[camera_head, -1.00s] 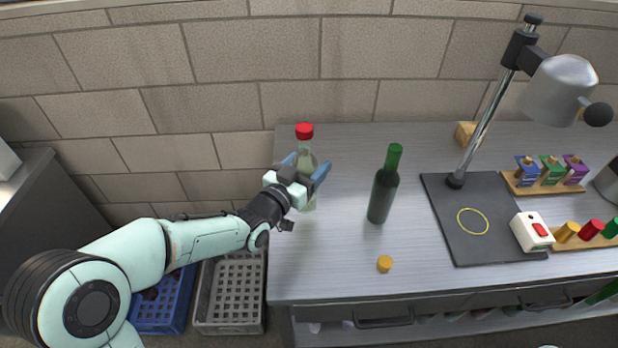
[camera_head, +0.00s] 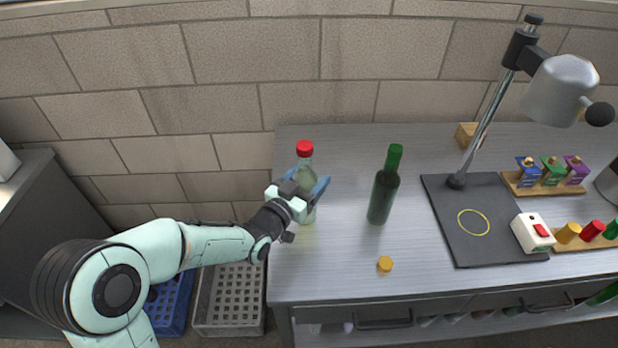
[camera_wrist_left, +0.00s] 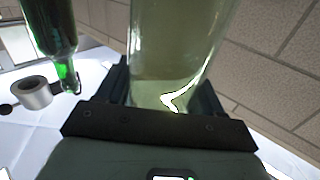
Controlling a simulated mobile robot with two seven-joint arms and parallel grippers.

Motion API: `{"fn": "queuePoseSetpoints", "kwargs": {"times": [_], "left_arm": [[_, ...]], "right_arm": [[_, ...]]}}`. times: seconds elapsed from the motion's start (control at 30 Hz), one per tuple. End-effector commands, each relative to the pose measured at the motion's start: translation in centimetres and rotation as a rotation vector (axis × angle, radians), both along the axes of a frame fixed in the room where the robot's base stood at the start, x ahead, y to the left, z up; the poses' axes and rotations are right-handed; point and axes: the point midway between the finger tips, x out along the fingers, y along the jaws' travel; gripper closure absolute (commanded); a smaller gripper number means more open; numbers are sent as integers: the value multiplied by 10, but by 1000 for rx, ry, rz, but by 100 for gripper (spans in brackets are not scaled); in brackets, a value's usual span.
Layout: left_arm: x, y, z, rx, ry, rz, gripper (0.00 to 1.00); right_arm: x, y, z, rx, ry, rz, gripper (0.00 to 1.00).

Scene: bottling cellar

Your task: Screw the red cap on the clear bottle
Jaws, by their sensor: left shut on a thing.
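The clear bottle (camera_head: 306,172) is upright at the left end of the bench, with the red cap (camera_head: 304,149) on its top. How tightly the cap sits cannot be told. My left gripper (camera_head: 307,188) is shut around the bottle's body below the neck. In the left wrist view the pale, see-through bottle (camera_wrist_left: 180,50) fills the space between the fingers (camera_wrist_left: 168,108). Whether its base touches the bench cannot be told. My right gripper is not in view.
A dark green bottle (camera_head: 383,187) stands right of the clear one. A yellow cap (camera_head: 385,264) lies near the front. Further right are a dark mat (camera_head: 452,234), a lamp (camera_head: 560,88), a white box with a red button (camera_head: 532,232) and wooden racks (camera_head: 548,187).

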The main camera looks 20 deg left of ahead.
Motion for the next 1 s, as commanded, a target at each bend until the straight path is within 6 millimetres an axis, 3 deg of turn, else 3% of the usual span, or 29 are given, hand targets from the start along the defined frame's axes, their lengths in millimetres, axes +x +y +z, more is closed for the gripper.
{"fn": "queuePoseSetpoints", "kwargs": {"times": [0.1,0.13,0.2,0.6,1.0], "left_arm": [[0,0,-2,0,-7,0,100],[0,0,-3,-1,0,0,24],[0,0,-3,-1,0,0,8],[0,0,3,-1,1,0,8],[-82,16,0,1,0,3,8]], "right_arm": [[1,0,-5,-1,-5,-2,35],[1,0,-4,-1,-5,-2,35],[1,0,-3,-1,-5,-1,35],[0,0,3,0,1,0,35],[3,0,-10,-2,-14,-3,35]]}}
